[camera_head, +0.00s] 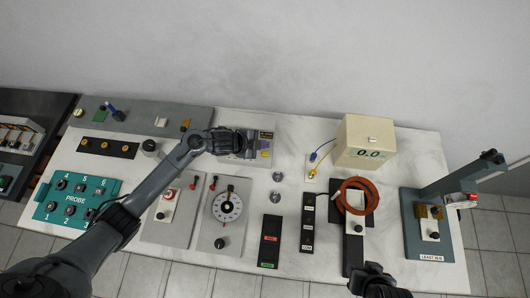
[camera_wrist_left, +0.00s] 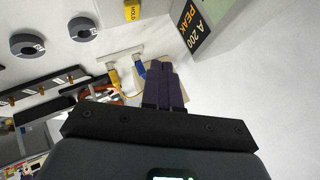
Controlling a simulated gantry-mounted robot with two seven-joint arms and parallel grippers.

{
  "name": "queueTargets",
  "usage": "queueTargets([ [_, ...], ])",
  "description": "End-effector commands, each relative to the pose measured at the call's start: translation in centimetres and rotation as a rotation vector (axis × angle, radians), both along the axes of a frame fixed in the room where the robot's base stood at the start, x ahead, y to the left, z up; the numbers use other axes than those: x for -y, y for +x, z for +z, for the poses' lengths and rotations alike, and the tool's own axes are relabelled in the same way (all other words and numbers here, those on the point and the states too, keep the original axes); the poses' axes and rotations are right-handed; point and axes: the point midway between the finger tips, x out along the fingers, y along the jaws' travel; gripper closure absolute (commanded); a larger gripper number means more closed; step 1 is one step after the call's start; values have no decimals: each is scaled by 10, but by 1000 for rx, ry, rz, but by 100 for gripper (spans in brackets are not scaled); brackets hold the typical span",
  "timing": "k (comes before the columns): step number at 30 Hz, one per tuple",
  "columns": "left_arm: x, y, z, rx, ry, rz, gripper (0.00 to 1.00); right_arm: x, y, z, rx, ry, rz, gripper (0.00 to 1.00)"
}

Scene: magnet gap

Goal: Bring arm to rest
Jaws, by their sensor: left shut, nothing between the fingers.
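My left arm (camera_head: 160,184) reaches in from the lower left across the bench. My left gripper (camera_head: 246,144) is over the grey meter box with a yellow label (camera_head: 266,153) at the back of the bench and partly hides it. In the left wrist view my left gripper's dark fingers (camera_wrist_left: 160,72) are together with nothing between them. A dark part of my right arm's end (camera_head: 372,281) shows at the bottom edge; its fingers cannot be made out.
A cream readout box (camera_head: 366,138) with blue and yellow leads stands right of my left gripper. Two grey rings (camera_wrist_left: 27,45) lie nearby. A dial panel (camera_head: 227,207), teal probe panel (camera_head: 76,199), orange coil (camera_head: 357,192) and upright stand (camera_head: 452,182) occupy the bench.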

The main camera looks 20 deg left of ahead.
Motion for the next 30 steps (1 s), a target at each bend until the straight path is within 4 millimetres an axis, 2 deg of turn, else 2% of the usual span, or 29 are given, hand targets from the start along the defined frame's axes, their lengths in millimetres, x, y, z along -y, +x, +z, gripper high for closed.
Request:
queueTargets([
  [14,0,0,0,0,0,0,100,0,0,0,-1,-2,2,57],
  [19,1,-11,-13,-24,-1,-1,100,0,0,0,0,1,-1,57],
  [23,9,-44,-46,-91,-16,-2,100,-1,0,0,-1,4,-3,57],
  [25,20,-75,-69,-142,-40,-4,100,-1,0,0,-1,7,-4,57],
  [27,41,-112,-83,-183,-86,-3,100,-2,0,0,0,7,-5,57],
  [30,67,-157,-84,-210,-142,59,100,-2,1,0,1,9,-5,57],
])
